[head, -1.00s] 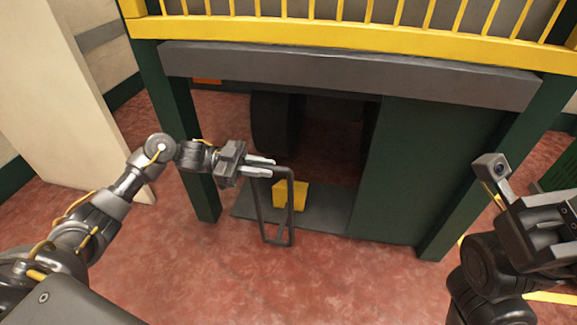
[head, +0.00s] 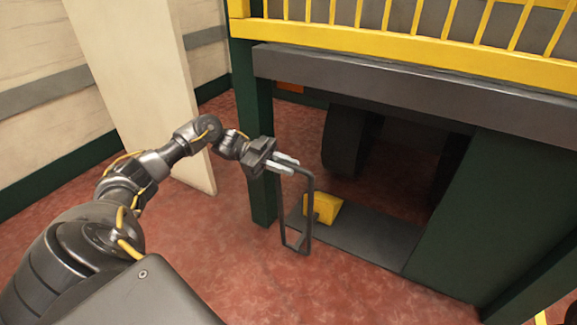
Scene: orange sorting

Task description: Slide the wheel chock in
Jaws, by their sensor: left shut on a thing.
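The yellow wheel chock (head: 325,207) sits at the left end of a dark floor plate under the platform. A dark rectangular loop handle (head: 309,215) stands in front of it and partly covers its left side. My left gripper (head: 291,166) is shut on the upper part of this handle, above and to the left of the chock. A dark wheel (head: 344,146) stands under the platform, behind the chock with a gap between them. Where the handle joins the chock is hard to make out. My right gripper is out of view.
The grey beam (head: 400,88) and yellow rail (head: 400,48) run above the opening. A green panel (head: 500,200) closes its right side. The bare plate (head: 375,238) is clear right of the chock.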

